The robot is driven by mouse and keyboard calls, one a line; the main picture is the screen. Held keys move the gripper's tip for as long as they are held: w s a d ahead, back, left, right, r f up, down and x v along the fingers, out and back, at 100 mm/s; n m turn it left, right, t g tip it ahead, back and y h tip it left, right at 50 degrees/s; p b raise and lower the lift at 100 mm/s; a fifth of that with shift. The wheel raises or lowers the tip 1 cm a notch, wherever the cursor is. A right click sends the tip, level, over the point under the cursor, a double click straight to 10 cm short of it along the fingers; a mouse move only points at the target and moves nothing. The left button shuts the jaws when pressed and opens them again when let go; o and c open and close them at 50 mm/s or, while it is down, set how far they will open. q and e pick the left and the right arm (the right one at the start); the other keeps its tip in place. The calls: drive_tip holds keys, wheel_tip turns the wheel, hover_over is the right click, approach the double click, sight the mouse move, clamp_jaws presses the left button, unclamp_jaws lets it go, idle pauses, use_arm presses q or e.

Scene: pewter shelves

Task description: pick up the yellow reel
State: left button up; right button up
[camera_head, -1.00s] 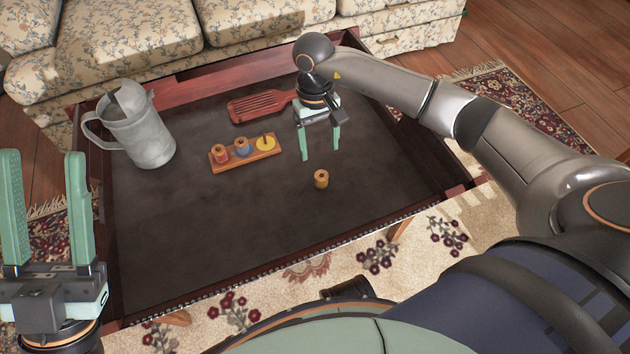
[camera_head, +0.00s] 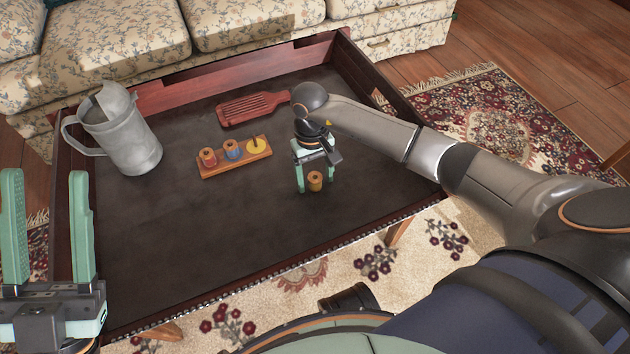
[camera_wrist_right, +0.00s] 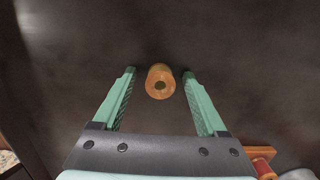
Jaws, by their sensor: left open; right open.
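The yellow reel (camera_head: 315,182) stands upright on the dark table top (camera_head: 220,240), apart from the peg rack. My right gripper (camera_head: 316,187) is open and low over it, one finger to each side. My left gripper (camera_head: 45,174) is open and empty at the left edge of the head view, fingers pointing up.
A wooden rack (camera_head: 213,173) holds a red reel (camera_head: 208,157), a blue reel (camera_head: 232,149) and a yellow piece with a peg (camera_head: 256,145). A red slatted board (camera_head: 252,108) lies behind it. A grey metal jug (camera_head: 125,140) stands at left. The table has raised wooden sides.

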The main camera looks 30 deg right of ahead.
drive_tip(key=shift+c, duration=0.2)
clamp_jaws()
idle(0.3)
